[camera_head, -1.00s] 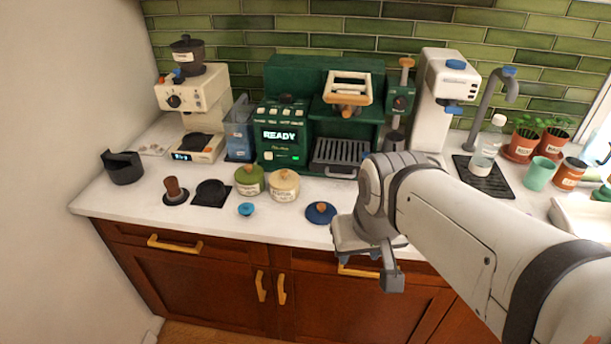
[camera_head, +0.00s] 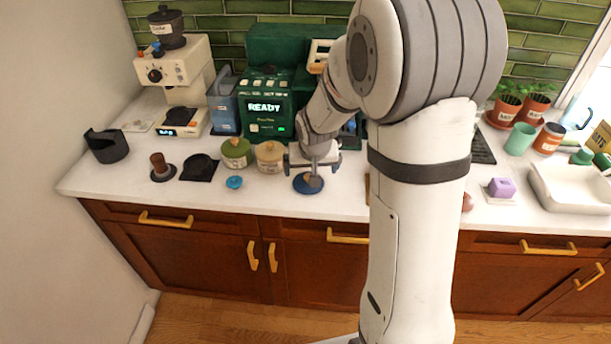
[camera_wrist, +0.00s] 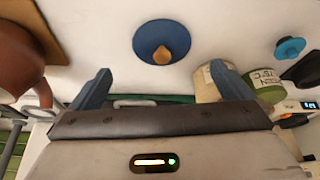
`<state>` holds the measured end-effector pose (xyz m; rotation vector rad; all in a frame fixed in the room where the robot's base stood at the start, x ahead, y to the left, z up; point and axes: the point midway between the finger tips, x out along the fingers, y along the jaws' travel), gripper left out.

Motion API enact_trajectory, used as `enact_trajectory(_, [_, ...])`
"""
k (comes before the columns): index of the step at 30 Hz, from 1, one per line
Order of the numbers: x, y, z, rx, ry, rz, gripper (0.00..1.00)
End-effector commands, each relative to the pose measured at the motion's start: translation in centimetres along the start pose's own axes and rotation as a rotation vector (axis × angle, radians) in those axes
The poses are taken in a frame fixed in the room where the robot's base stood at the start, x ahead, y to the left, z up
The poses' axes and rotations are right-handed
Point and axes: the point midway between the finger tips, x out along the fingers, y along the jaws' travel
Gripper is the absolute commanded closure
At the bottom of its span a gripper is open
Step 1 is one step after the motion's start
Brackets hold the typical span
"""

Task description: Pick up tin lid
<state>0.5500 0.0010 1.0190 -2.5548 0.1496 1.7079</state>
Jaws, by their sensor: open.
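The tin lid (camera_head: 302,188) is a dark blue disc with a wooden knob, lying on the white counter right of the cream tin. In the wrist view the lid (camera_wrist: 145,45) shows whole, its knob facing the camera. My gripper (camera_head: 313,166) is over the lid, pointing down, and partly covers it in the head view. In the wrist view my gripper (camera_wrist: 160,70) has its two blue fingers wide apart and nothing between them. The lid appears beyond the fingertips, roughly centred between them.
A cream tin (camera_head: 270,158) and a green tin (camera_head: 235,154) stand close left of my gripper. A small light-blue knobbed piece (camera_head: 234,182) lies in front of them. The green coffee machine (camera_head: 268,108) stands behind. A brown rounded object (camera_wrist: 18,60) is at the wrist view's left edge.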

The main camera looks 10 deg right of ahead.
Motion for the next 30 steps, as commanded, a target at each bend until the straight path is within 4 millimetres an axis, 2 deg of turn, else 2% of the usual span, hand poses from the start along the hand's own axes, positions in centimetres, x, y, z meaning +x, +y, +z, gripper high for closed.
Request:
enact_trajectory(11, [3.3,-0.1,-0.1,0.0,-0.002,0.0,0.0])
enact_trajectory(21, [7.4,-0.2,-0.1,0.0,-0.002,0.001,0.0])
enact_trajectory(30, [7.8,-0.2,-0.2,0.002,0.001,0.0,0.0])
